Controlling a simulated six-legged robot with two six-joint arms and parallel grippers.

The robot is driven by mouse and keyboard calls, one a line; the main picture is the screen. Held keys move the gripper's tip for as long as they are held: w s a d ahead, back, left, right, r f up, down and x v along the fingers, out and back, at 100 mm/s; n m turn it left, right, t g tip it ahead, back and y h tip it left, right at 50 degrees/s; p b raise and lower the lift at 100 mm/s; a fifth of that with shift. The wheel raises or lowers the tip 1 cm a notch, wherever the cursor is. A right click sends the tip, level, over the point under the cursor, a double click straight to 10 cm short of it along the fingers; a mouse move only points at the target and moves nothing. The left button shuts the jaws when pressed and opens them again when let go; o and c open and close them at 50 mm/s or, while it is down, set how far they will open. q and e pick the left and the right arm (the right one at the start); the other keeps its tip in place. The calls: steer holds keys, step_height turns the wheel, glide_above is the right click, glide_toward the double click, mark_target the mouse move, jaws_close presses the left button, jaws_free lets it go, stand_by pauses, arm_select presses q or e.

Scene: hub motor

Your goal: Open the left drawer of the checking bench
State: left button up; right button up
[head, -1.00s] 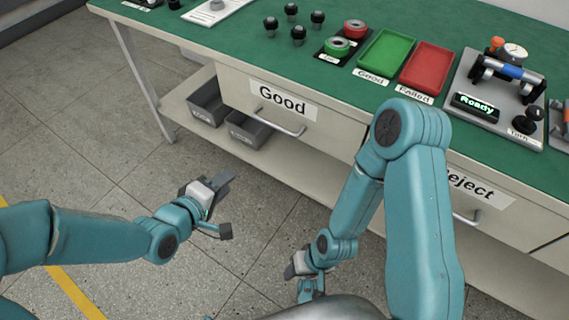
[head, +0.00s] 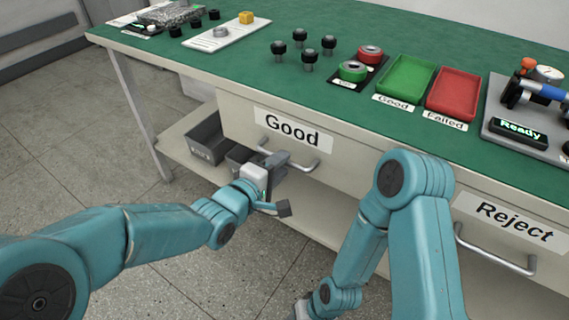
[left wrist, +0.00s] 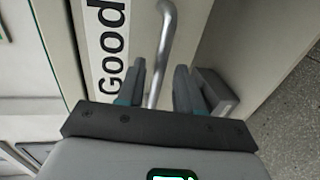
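The left drawer (head: 345,163), labelled "Good", is closed in the bench front. Its metal bar handle (head: 304,168) is partly hidden by my left gripper (head: 281,184) in the head view. This gripper is open and empty, close in front of the handle. In the left wrist view the handle (left wrist: 166,38) runs down into the gap between the open fingers (left wrist: 160,88); I cannot tell whether they touch it. My right gripper is mostly cut off at the bottom edge of the head view, its fingers hidden.
A "Reject" drawer (head: 490,235) is on the right. Grey bins (head: 207,137) stand on the lower shelf behind my left gripper. The green bench top (head: 340,35) holds a green tray (head: 405,78), a red tray (head: 454,95) and a test fixture. The floor in front is clear.

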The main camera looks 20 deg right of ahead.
arm_select(q)
steer(key=shift+x, duration=1.5)
arm_select(e)
steer(key=shift+d+f, duration=0.1)
steer(key=shift+f, duration=0.2)
arm_select(q)
steer(key=shift+a, duration=0.1)
jaws_close()
arm_select(e)
steer(key=shift+s, duration=0.15)
